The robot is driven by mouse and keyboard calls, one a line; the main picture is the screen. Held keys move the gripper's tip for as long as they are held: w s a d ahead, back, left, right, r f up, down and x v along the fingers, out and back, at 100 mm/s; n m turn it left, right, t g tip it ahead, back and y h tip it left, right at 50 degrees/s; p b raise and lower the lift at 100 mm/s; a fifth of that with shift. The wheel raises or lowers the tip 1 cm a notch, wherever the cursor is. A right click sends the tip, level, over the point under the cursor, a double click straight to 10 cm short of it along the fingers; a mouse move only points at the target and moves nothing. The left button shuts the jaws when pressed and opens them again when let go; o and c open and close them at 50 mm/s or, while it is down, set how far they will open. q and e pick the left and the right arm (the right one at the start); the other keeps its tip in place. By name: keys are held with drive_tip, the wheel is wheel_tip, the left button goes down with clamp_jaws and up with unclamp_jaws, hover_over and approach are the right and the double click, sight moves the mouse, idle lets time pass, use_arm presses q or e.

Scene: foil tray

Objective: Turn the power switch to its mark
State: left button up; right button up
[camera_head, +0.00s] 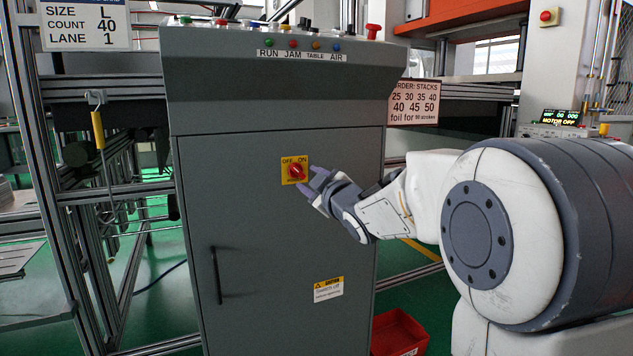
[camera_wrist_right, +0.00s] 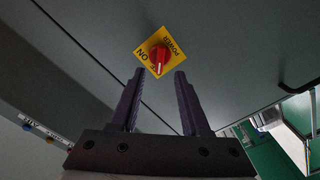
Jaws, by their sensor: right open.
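The power switch is a red rotary knob (camera_head: 295,172) on a yellow plate (camera_head: 286,178) with OFF at the top left and ON at the top right, on the grey cabinet front. In the right wrist view the knob (camera_wrist_right: 159,55) has a white line towards the plate's lower corner, away from ON at the left; this appears to be the OFF side. My right gripper (camera_head: 309,181) is just right of the plate. Its open, empty fingers (camera_wrist_right: 159,76) point at the switch, one on either side below the knob, apart from it. My left gripper is out of view.
The grey cabinet (camera_head: 280,230) has a black handle (camera_head: 216,275), a caution label (camera_head: 328,289) and a top row of buttons and lamps. A red bin (camera_head: 400,335) stands at its lower right. A yellow-handled tool (camera_head: 98,130) hangs at the left. The panel around the switch is clear.

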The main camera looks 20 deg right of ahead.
drive_tip(key=s, duration=0.3)
drive_tip(key=shift+s, duration=0.4)
drive_tip(key=s+a+f+m+g+y, duration=0.1)
drive_tip(key=s+a+f+g, duration=0.35)
drive_tip(key=a+f, duration=0.4)
drive_tip(key=s+a+f+m+g, duration=0.2)
drive_tip(key=s+a+f+g, duration=0.2)
drive_tip(key=s+a+f, duration=0.4)
drive_tip(key=s+a+f+g, duration=0.2)
drive_tip(key=s+f+g, duration=0.3)
drive_tip(key=s, duration=0.7)
drive_tip(key=s+a+f+g, duration=0.2)
drive_tip(key=s+f+g, duration=0.3)
drive_tip(key=s, duration=0.6)
wheel_tip(320, 180, up, 36)
drive_tip(key=p, duration=3.6)
drive_tip(key=shift+n+h+p, duration=0.3)
